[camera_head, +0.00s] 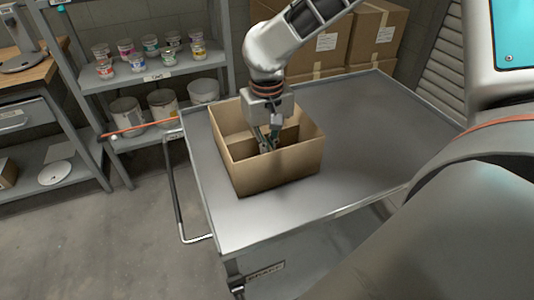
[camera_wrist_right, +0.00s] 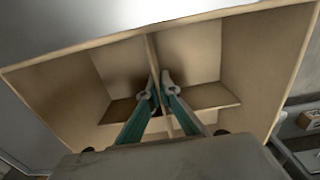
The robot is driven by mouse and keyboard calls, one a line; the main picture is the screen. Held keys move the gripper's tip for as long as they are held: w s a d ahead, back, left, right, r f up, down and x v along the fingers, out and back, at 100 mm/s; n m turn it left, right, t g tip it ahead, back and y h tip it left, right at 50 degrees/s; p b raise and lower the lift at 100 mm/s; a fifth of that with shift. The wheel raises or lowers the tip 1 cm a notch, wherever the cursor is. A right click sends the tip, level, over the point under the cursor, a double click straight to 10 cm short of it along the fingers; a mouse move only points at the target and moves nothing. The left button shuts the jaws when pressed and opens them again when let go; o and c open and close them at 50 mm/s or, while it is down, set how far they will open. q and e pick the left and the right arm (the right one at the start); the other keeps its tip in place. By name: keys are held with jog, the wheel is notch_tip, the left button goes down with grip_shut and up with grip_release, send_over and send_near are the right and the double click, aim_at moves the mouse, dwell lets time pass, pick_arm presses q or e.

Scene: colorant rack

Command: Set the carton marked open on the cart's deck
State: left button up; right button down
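An open-topped brown carton (camera_head: 282,167) with inner dividers is over the left part of the grey cart's deck (camera_head: 350,130). It looks upright and at deck level, but I cannot tell whether its whole base touches. No "open" mark is readable. My right gripper (camera_head: 267,144) reaches down into the carton from above. In the right wrist view my right gripper (camera_wrist_right: 161,84) has its two green fingers on either side of the carton's middle divider (camera_wrist_right: 152,55), closed on it. The compartments I can see look empty; the fingers hide part of them. My left gripper is not in view.
The deck right of the carton is bare. A shelf unit (camera_head: 155,76) with small jars and several buckets stands behind left. Closed cartons (camera_head: 330,50) are stacked behind the cart. A cart handle (camera_head: 180,200) sticks out at left. My arm link covers the lower right.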

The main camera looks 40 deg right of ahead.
jog(key=shift+f, duration=0.45)
jog(key=c, duration=2.3)
grip_release()
notch_tip(320, 180, up, 11)
jog(key=shift+a+r+p, duration=0.1)
jog(key=shift+r+p, duration=0.1)
jog(key=shift+p, duration=0.95)
jog(key=shift+r, duration=0.35)
